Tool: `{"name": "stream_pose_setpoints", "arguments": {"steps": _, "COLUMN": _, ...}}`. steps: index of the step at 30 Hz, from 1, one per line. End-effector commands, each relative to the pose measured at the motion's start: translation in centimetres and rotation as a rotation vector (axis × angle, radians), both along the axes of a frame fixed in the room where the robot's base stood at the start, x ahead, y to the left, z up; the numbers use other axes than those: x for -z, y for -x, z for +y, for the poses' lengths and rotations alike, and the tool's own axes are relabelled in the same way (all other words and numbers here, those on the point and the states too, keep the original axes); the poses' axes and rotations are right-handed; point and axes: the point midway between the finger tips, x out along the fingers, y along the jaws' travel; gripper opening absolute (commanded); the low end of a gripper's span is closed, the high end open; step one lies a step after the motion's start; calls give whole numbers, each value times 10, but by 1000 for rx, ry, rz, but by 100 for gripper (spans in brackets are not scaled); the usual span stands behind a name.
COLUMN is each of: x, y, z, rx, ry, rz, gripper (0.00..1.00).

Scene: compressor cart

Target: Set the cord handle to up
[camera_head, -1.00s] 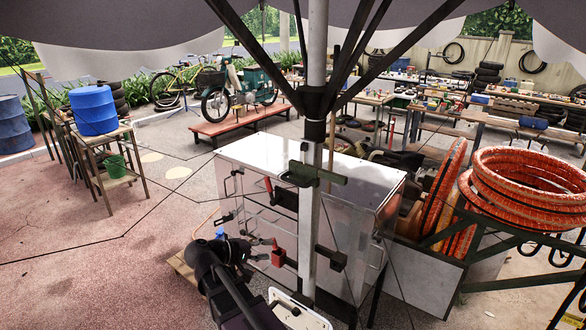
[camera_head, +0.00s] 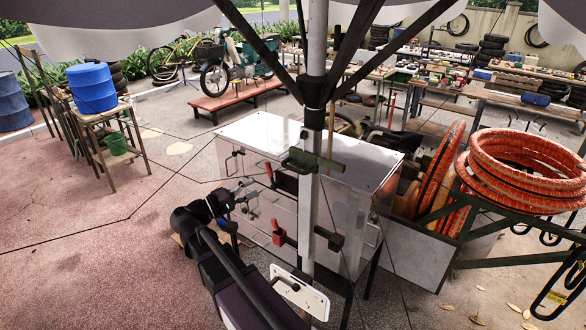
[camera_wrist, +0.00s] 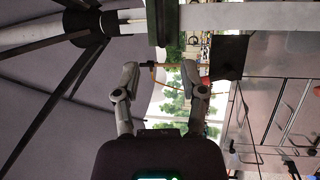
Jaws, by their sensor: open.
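I cannot tell for sure which part is the cord handle. A red-handled fitting (camera_head: 278,232) stands at the front of the pale metal cabinet (camera_head: 262,128). A dark green bracket (camera_head: 318,162) and a black block (camera_head: 328,239) sit on the white pole. In the wrist view the bracket (camera_wrist: 162,22) is at the top and the block (camera_wrist: 230,57) at the right. My gripper (camera_head: 245,200) is in front of the cabinet, left of the pole. In the wrist view my gripper (camera_wrist: 160,78) has its fingers apart; a thin orange-yellow piece (camera_wrist: 152,66) shows between them, apparently beyond.
The white pole (camera_head: 308,215) and its dark umbrella struts (camera_head: 352,50) stand close before the cabinet. Orange hose coils (camera_head: 525,170) on a green frame are at the right. A stand with a blue barrel (camera_head: 93,88) is at the left. The floor (camera_head: 80,240) at left is open.

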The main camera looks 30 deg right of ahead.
Motion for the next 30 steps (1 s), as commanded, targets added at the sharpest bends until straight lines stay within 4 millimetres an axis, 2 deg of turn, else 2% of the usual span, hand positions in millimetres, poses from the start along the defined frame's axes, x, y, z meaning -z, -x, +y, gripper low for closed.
{"name": "stream_pose_setpoints", "arguments": {"steps": 5, "x": -1, "y": 0, "z": -5, "rx": 0, "ry": -1, "rz": 0, "gripper": 54}}
{"name": "stream_pose_setpoints", "arguments": {"steps": 11, "x": -4, "y": 0, "z": -21, "rx": 2, "ry": -1, "rz": 1, "gripper": 54}}
{"name": "stream_pose_setpoints", "arguments": {"steps": 30, "x": -17, "y": -2, "z": -98, "rx": 2, "ry": -1, "rz": 0, "gripper": 54}}
